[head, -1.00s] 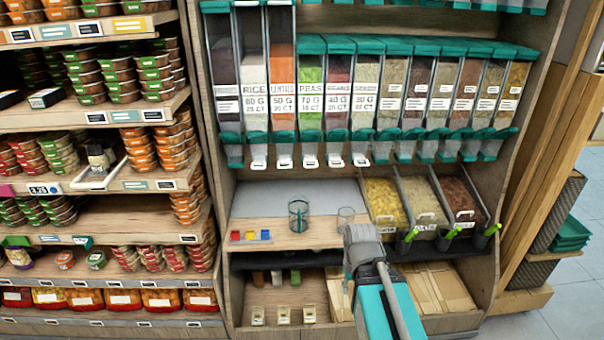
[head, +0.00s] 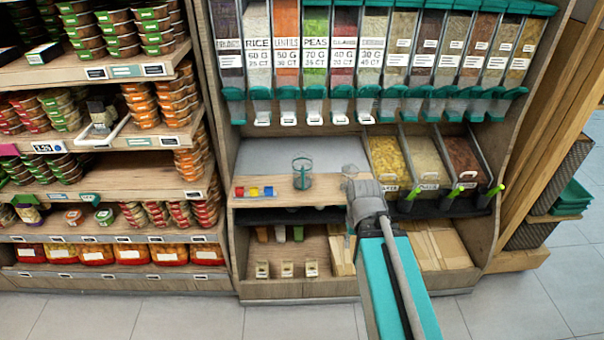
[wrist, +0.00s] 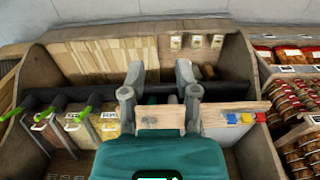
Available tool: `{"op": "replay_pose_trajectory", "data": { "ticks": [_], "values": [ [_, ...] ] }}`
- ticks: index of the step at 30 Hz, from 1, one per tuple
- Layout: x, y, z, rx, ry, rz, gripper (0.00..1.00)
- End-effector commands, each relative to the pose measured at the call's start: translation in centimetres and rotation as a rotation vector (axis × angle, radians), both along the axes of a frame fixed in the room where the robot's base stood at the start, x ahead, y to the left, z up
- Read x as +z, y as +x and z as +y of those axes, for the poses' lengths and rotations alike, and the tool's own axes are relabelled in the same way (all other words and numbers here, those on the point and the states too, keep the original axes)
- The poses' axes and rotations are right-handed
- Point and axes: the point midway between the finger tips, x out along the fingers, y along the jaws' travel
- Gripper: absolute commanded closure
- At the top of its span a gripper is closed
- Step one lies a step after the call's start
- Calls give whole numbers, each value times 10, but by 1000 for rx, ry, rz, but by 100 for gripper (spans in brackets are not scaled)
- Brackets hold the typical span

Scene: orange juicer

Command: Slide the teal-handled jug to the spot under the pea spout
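The clear jug with teal trim (head: 302,173) stands upright on the wooden counter in the head view. The pea spout (head: 314,118) is under the green-filled PEAS bin (head: 315,55), above and slightly right of the jug in the picture. My gripper (head: 360,185) is at the counter's front edge, right of the jug and apart from it. In the wrist view my gripper (wrist: 160,82) has its two fingers spread, with no object visibly held between them. I cannot make out the jug in the wrist view.
A clear container (head: 350,169) is mostly hidden behind my gripper. Small red, yellow and blue blocks (head: 254,191) lie left of the jug. Open food bins (head: 430,160) stand to the right. The grey counter back (head: 265,155) is clear.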

Motion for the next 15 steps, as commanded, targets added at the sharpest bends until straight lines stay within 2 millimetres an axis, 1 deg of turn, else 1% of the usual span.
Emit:
{"op": "replay_pose_trajectory", "data": {
  "ticks": [9, 11, 15],
  "values": [
    [0, 0, 0, 0, 0, 0, 60],
    [0, 0, 0, 0, 0, 0, 69],
    [-4, 3, 0, 16, -11, -6, 95]
  ]
}}
